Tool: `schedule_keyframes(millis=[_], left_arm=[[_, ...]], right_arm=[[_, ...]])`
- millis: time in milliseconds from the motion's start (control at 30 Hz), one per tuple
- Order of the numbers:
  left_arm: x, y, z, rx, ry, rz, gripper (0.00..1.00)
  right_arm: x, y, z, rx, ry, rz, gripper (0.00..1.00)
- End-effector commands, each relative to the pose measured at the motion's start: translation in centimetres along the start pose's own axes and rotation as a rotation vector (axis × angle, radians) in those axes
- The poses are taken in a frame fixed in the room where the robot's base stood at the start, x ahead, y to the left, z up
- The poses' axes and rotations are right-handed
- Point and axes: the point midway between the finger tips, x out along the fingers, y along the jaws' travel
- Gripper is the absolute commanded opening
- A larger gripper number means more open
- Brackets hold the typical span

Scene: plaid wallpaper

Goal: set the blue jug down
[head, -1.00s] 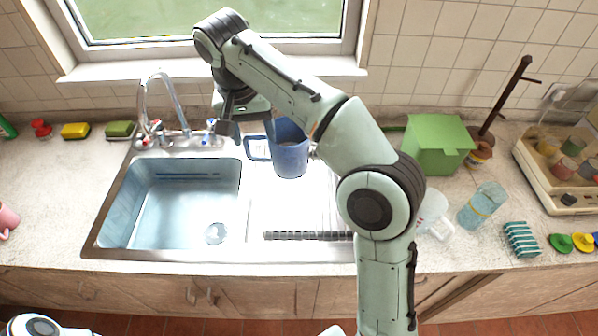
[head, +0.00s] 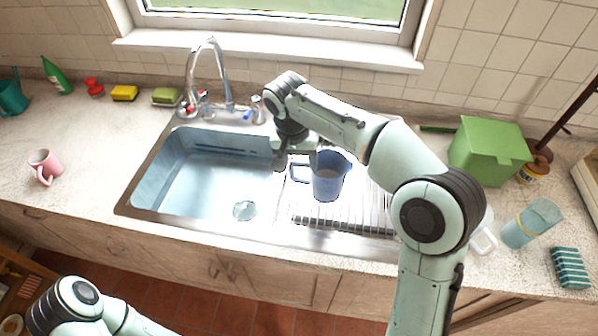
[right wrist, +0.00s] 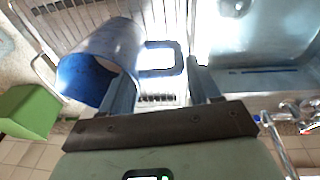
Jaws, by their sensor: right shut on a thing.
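The blue jug (head: 330,178) is upright over the ribbed drainboard (head: 375,214), right of the sink basin, with its handle to the left. My right gripper (head: 297,158) is shut on it at the handle side. In the right wrist view the jug (right wrist: 100,62) and its handle show by the fingers of my right gripper (right wrist: 165,88); the exact grip is partly hidden. I cannot tell whether the jug's base touches the drainboard. Part of my left arm shows at the lower left of the head view; its gripper is out of view.
The sink basin (head: 205,205) and tap (head: 212,70) are left of the jug. A green box (head: 488,150), a blue-green tumbler (head: 532,224) and a striped sponge (head: 569,268) stand to the right.

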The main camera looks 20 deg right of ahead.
Motion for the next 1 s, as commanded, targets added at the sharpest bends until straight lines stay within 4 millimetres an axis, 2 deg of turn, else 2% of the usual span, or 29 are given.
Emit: schedule_keyframes(millis=[300,700,733,800,1000], left_arm=[[0.9,-0.5,0.5,-0.003,-0.007,-0.003,0.43],[1.1,-0.6,0.6,-0.003,-0.008,-0.003,0.43],[1.1,-0.6,0.6,-0.003,-0.008,-0.003,0.43],[1.0,-0.6,0.6,-0.003,-0.008,-0.003,0.43],[1.0,-0.6,0.6,-0.003,-0.008,-0.003,0.43]], right_arm=[[3.9,-0.3,0.6,-0.001,-0.001,0.001,0.0],[4.3,-0.4,0.6,0.0,0.001,0.0,0.0],[4.3,-0.4,0.6,0.0,-0.001,0.0,0.72],[4.3,-0.4,0.6,0.0,-0.001,0.0,0.88],[4.3,-0.4,0.6,0.0,-0.001,0.0,0.88]])
